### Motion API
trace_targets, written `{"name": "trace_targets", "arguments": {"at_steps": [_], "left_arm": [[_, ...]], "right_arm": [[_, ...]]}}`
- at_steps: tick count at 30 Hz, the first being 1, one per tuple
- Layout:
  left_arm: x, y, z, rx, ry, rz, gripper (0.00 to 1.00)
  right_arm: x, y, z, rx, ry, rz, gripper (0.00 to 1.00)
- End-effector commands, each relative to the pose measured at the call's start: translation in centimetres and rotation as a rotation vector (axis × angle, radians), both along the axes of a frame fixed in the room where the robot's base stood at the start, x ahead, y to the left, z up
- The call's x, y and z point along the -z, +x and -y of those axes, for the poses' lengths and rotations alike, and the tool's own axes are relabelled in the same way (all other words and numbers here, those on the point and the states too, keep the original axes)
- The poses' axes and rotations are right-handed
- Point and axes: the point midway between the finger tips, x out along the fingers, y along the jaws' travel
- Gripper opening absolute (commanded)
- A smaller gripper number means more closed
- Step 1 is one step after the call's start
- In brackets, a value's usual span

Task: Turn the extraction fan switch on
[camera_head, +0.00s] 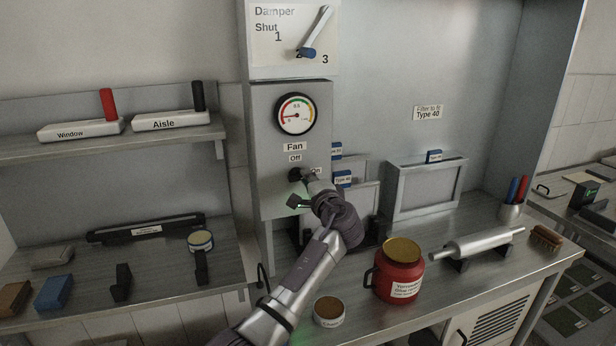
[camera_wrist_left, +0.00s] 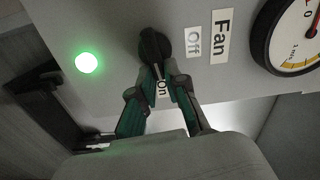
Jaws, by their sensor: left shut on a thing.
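The black fan switch knob (camera_head: 296,175) sits on the grey control box below the "Fan" and "Off" labels, with "On" to its right. My left gripper (camera_head: 308,180) reaches it from below right. In the left wrist view the fingers (camera_wrist_left: 160,72) are closed on the handle of the knob (camera_wrist_left: 151,43). The handle points roughly toward the "On" label (camera_wrist_left: 163,87), which shows between the fingers. A green lamp (camera_wrist_left: 86,63) on the box is lit. My right gripper is not in view.
A round gauge (camera_head: 296,114) is above the switch, with a damper lever (camera_head: 318,32) higher up. A red pot (camera_head: 399,272), a small jar (camera_head: 328,311) and a metal roller (camera_head: 478,244) stand on the bench near my forearm. Shelves are at left.

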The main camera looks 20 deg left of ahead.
Motion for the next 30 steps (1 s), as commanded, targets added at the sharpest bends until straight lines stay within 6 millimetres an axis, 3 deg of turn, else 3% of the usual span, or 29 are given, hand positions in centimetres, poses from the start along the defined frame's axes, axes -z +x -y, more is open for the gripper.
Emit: {"name": "trace_targets", "arguments": {"at_steps": [9,25,26,30], "left_arm": [[0.0,0.04,-0.07,0.0,0.101,-0.063,0.0],[0.06,0.04,-0.08,-0.001,0.121,-0.076,0.0],[0.06,0.04,-0.08,-0.001,0.121,-0.076,0.15],[0.11,0.03,-0.06,0.0,0.12,-0.076,0.38]], "right_arm": [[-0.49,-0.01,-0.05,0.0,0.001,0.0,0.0],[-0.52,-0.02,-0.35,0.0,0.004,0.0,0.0],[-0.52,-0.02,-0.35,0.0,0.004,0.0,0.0],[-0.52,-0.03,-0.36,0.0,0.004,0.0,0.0]]}}
